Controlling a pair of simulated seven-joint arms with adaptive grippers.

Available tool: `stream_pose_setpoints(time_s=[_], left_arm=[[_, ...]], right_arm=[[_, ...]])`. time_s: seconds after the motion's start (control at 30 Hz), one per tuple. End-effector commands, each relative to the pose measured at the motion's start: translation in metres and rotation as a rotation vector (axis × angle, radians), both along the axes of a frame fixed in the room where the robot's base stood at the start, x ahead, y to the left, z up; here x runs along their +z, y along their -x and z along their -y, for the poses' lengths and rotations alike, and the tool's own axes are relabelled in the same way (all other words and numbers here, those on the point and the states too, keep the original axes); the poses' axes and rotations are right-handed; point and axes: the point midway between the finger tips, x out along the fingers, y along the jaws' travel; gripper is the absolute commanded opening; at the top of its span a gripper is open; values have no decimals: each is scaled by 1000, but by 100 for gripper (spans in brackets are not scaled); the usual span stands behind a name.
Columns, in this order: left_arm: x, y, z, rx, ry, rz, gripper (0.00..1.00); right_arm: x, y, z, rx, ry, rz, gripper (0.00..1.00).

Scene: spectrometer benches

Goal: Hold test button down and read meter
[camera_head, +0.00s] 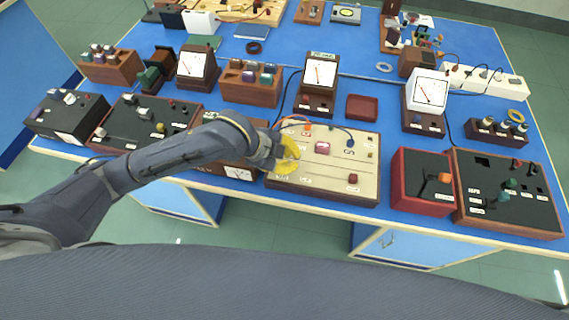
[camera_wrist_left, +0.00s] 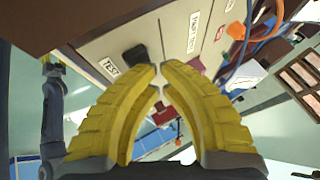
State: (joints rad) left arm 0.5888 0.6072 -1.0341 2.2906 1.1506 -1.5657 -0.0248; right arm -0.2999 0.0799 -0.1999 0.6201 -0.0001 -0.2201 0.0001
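A cream panel (camera_head: 325,168) in a wooden frame stands at the front middle of the bench. In the left wrist view, a black button (camera_wrist_left: 135,57) sits beside the label TEST (camera_wrist_left: 110,67) on this panel. My left gripper (camera_head: 291,157) has yellow fingers and is over the panel's left part. In the wrist view its fingertips (camera_wrist_left: 159,72) are nearly together with nothing between them. The left fingertip overlaps the button's edge; I cannot tell whether they touch. A meter (camera_head: 320,73) with a white dial stands behind the panel; its reading is too small to tell.
A red knob (camera_head: 353,178) and a pink block (camera_head: 322,147) are on the panel. Orange and blue wires rise at its back. A red box (camera_head: 421,170) stands to the right, a low red tray (camera_head: 362,107) behind. Other meters (camera_head: 429,92) (camera_head: 195,60) stand either side.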

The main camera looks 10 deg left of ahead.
Motion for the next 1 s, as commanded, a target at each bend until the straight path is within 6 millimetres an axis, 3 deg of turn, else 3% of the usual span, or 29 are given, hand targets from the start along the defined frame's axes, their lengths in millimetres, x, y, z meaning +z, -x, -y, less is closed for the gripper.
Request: stream_pose_setpoints(time_s=[0.37,0.77,1.0], left_arm=[[15,0,0,-2,0,1,0],[18,0,0,-1,0,2,0],[36,-1,0,0,0,4,0]], right_arm=[[0,0,0,0,0,0,42],[0,0,0,0,0,0,42],[0,0,0,0,0,0,42]])
